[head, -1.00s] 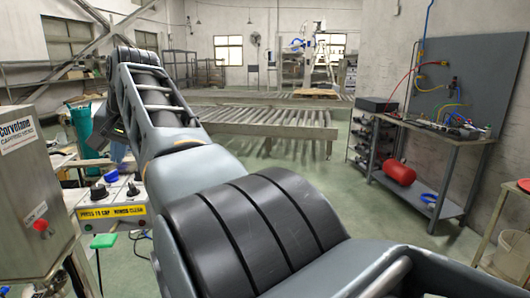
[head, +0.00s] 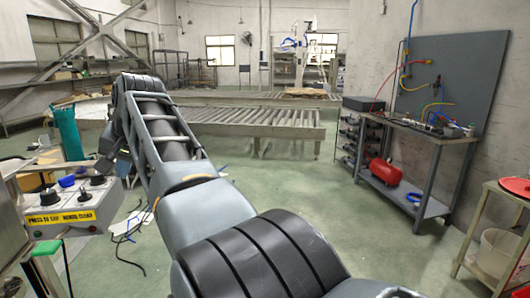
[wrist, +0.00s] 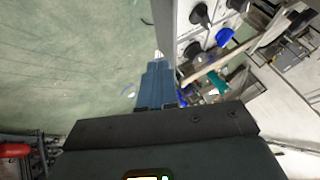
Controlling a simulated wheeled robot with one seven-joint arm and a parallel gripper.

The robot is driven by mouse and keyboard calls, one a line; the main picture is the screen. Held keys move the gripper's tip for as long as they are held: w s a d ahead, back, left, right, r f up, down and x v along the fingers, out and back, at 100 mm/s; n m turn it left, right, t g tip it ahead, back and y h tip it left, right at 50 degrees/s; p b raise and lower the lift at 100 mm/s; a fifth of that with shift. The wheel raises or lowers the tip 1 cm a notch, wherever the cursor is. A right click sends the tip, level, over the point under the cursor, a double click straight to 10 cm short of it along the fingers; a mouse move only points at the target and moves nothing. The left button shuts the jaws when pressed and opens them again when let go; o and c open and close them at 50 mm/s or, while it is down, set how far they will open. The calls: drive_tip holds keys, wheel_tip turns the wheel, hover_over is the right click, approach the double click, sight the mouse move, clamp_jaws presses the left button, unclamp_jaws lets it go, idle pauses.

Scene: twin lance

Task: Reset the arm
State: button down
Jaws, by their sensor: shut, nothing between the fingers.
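My gripper (wrist: 158,56) shows in the wrist view as blue-grey fingers together beyond the dark wrist housing, shut with nothing held. It points over the green floor, beside the grey control box with black and blue knobs (wrist: 208,25). I cannot tell if it touches the box. In the head view my grey arm reaches up and left, then bends down at its far end. The fingers are mostly hidden there behind the arm. The control box (head: 66,205) with its yellow label stands left of and below the arm.
A roller conveyor (head: 255,122) crosses the room ahead. A workbench (head: 428,131) with hoses and a red tank (head: 385,172) stands right. A red-topped stand (head: 508,192) is near right. Cables (head: 125,225) lie left of the arm. Green floor (head: 325,200) is clear between.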

drive_tip(key=s+d+f+t, duration=0.1)
drive_tip(key=d+f, duration=0.4)
drive_tip(key=f, duration=0.3)
drive_tip(key=d+f+m+t, duration=0.1)
drive_tip(key=d+f, duration=0.3)
drive_tip(key=f, duration=0.5)
drive_tip(key=s+d+f+t, duration=0.1)
drive_tip(key=d+f, duration=0.4)
drive_tip(key=f, duration=0.3)
drive_tip(key=s+d+f+t+h, duration=0.2)
drive_tip(key=s+d+f, duration=1.25)
drive_tip(key=d, duration=0.35)
drive_tip(key=s+d+r+m+t+h+b, duration=0.1)
drive_tip(key=s+d+t, duration=0.1)
drive_tip(key=s+d, duration=0.65)
drive_tip(key=s+d+t+h, duration=0.1)
drive_tip(key=s+d, duration=0.4)
drive_tip(key=s, duration=0.7)
drive_tip(key=s+d+r+t+h, duration=0.1)
drive_tip(key=s+d+r, duration=0.2)
drive_tip(key=s+r, duration=0.6)
drive_tip(key=s+d+r+t+h, duration=0.1)
drive_tip(key=s+d+r, duration=0.3)
drive_tip(key=s+r, duration=0.6)
drive_tip(key=shift+r, duration=0.4)
drive_tip(key=shift+a, duration=0.1)
